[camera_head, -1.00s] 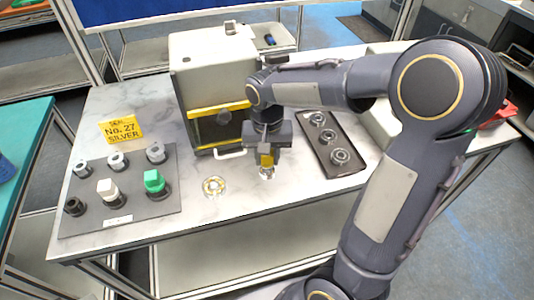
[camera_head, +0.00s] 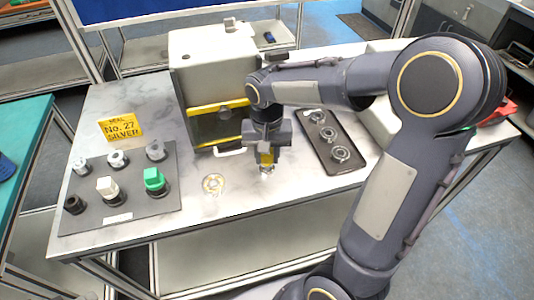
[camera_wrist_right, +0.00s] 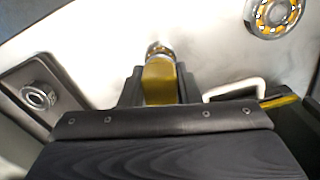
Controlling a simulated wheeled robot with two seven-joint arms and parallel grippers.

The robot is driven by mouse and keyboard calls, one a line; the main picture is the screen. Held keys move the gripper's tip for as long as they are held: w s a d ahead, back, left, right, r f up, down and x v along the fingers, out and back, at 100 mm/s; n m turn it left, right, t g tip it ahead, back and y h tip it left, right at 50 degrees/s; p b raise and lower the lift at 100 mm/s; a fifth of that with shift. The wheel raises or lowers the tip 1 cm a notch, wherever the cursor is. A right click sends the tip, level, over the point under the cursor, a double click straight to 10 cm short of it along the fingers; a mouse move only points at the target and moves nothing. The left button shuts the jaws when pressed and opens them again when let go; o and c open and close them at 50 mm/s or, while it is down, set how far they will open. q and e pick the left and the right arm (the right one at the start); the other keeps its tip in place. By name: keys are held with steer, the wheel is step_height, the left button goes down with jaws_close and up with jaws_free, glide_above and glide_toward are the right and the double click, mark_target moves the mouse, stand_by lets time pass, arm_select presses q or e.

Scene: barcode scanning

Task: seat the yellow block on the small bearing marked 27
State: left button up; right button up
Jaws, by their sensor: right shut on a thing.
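My right gripper (camera_head: 266,158) is shut on the yellow block (camera_wrist_right: 159,80), which points down from its jaws. The block's lower end is at a small shiny bearing (camera_wrist_right: 158,48) on the table. The bearing also shows just below the jaws in the head view (camera_head: 266,171). The block hides part of it, and I cannot tell whether the two touch or whether the block is seated. No mark on the bearing can be read. My left gripper is not in view.
Another bearing with yellow parts (camera_head: 213,184) lies left of my gripper. A dark tray (camera_head: 345,172) with several bearings is at the right. A grey mat (camera_head: 88,217) holds several capped posts. A yellow No. 27 SILVER sign (camera_head: 121,129) and a grey machine (camera_head: 213,65) stand behind.

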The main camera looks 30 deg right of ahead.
steer(key=shift+f+b, duration=0.7)
steer(key=shift+f, duration=0.4)
stand_by(0.6)
steer(key=o, duration=1.5)
step_height(320, 180, up, 8)
steer(key=p, duration=0.6)
steer(key=shift+f, duration=0.15)
steer(key=shift+f, duration=0.1)
steer(key=shift+s, duration=0.1)
